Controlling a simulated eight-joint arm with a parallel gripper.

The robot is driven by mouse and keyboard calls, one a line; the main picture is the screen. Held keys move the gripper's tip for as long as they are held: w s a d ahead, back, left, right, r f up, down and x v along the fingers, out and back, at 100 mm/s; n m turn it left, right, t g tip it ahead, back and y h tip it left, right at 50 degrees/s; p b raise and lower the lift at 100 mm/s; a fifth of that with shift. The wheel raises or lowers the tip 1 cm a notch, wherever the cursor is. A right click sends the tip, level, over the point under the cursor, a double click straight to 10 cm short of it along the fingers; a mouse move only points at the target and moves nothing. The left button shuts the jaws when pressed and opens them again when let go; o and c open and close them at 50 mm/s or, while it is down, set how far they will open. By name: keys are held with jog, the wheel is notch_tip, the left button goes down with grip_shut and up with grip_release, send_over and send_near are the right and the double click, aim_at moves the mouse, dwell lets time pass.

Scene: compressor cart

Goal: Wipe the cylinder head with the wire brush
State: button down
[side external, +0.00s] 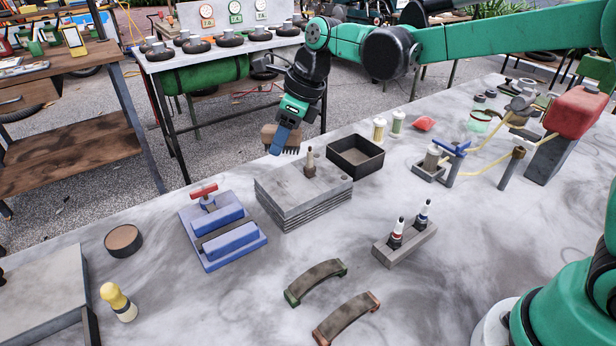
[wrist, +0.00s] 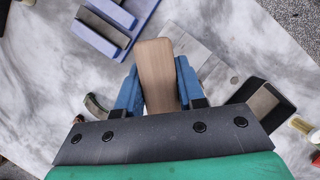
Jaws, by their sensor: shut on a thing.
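The cylinder head (side external: 290,200) is a grey finned block lying flat on the bench, with a brown-tipped plug standing on its top. In the wrist view its grey top (wrist: 192,48) shows partly, behind the brush. My gripper (side external: 281,138) has blue fingers and is shut on the wire brush (side external: 268,131), which has a brown wooden back and dark bristles pointing down. In the wrist view the wooden back (wrist: 155,70) sits between the two blue fingers. In the side view, the brush appears above and behind the head's far edge, apart from it.
A blue vise (side external: 222,240) with a red handle stands left of the head. A dark open tray (side external: 356,162) is close on its right. A grey holder (side external: 404,245) with two plugs and two curved shoes (side external: 316,280) lie in front. Bare bench surrounds them.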

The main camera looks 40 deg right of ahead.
aim_at(279, 186)
jog(key=shift+f, duration=3.65)
jog(key=shift+w+f, duration=0.15)
jog(key=shift+f, duration=0.05)
jog(key=shift+w+f, duration=0.2)
jog(key=shift+w, duration=1.75)
jog(key=shift+s+r, duration=0.15)
jog(key=shift+s, duration=1.95)
jog(key=shift+r, duration=4)
